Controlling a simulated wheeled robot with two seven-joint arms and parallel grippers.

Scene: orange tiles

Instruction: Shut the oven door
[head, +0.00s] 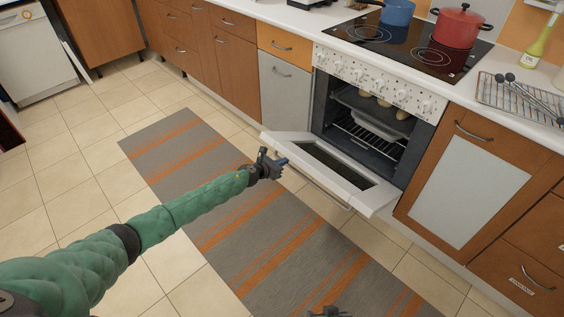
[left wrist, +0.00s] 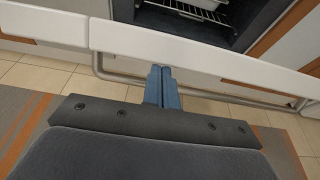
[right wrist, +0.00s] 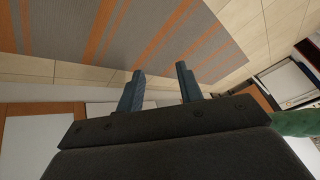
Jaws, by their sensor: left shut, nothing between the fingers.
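The oven (head: 372,110) has its white-framed door (head: 318,165) hanging open, tilted outward and down over the floor. Inside the cavity are racks and a tray with several pale round items. My left gripper (head: 281,160) is shut and empty at the outer left part of the door. In the left wrist view, the shut fingers (left wrist: 162,72) point at the door's white edge (left wrist: 200,62), with the handle bar (left wrist: 118,76) below it; I cannot tell if they touch. My right gripper (right wrist: 158,72) is open and empty, and only its tip shows at the bottom of the head view (head: 330,312).
A grey and orange striped rug (head: 215,185) covers the floor before the oven. Cabinets flank the oven. A blue pot (head: 397,12) and a red pot (head: 457,28) stand on the cooktop. A wire rack (head: 515,95) is on the right counter. Tiles at left are clear.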

